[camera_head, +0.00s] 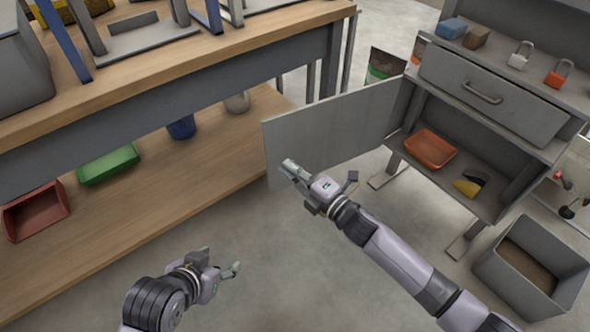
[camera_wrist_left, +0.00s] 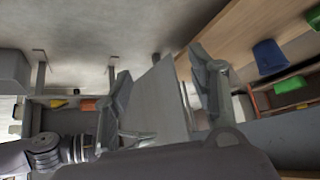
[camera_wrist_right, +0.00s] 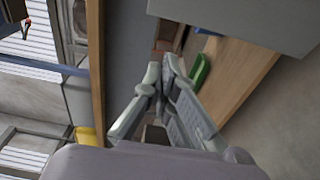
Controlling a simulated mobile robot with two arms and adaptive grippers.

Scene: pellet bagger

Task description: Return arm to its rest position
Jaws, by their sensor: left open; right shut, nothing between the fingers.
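My right gripper (camera_head: 289,168) is shut and empty. In the head view it is in front of the open grey cabinet door (camera_head: 335,130); I cannot tell whether it touches the door. In the right wrist view its fingers (camera_wrist_right: 160,78) meet at the tips with nothing between them. My left gripper (camera_head: 222,262) is open and empty, low over the floor at the lower left. In the left wrist view its two fingers (camera_wrist_left: 160,85) stand apart, with the grey door panel (camera_wrist_left: 158,105) seen between them at a distance.
The wooden workbench (camera_head: 200,60) with its lower shelf (camera_head: 130,215) fills the left. The shelf holds a red bin (camera_head: 35,210) and a green bin (camera_head: 108,165). The cabinet (camera_head: 490,90) holds an orange tray (camera_head: 430,150). A grey bin (camera_head: 490,265) stands right. Floor (camera_head: 290,260) between is clear.

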